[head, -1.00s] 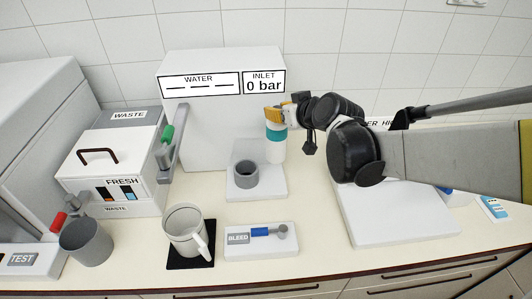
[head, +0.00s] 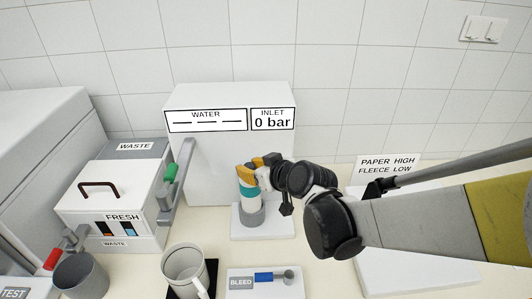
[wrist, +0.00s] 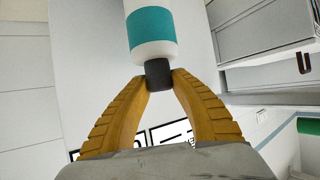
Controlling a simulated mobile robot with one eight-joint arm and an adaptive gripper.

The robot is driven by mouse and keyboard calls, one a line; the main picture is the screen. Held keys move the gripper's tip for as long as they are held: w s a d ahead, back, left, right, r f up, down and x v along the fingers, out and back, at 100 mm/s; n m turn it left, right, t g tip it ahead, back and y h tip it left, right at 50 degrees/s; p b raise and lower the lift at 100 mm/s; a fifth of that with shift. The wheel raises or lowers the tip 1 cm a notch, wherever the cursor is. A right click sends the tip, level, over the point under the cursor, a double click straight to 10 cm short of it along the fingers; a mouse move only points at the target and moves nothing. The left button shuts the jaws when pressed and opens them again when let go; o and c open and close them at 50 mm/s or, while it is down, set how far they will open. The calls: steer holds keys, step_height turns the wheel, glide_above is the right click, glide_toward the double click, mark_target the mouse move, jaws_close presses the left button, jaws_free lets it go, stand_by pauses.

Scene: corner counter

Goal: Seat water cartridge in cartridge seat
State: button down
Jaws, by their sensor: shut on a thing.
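The water cartridge (head: 249,190), white with a teal band, stands upright over the grey cartridge seat (head: 251,217) in the head view. Its lower end meets the seat's rim or is inside it; I cannot tell how deep it sits. The seat is a grey cup on a white base plate in front of the white WATER unit. My gripper (head: 256,168) is at the cartridge's top. In the wrist view my yellow fingers (wrist: 159,82) are shut on the dark neck (wrist: 158,71) of the cartridge (wrist: 150,28). The seat does not show there.
The WATER unit (head: 225,155), its INLET reading 0 bar, stands right behind. A green-handled lever (head: 171,172) is to the left. A mug (head: 185,268) and a BLEED block (head: 262,284) are in front. A white slab lies right, under my arm.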

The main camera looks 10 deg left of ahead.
mark_target(251, 190)
step_height(251, 190, down, 3)
steer(key=shift+w+f+b, duration=0.1)
steer(key=shift+b, duration=0.4)
steer(key=c, duration=1.6)
jaws_free()
steer(key=shift+f, duration=0.1)
steer(key=o, duration=0.4)
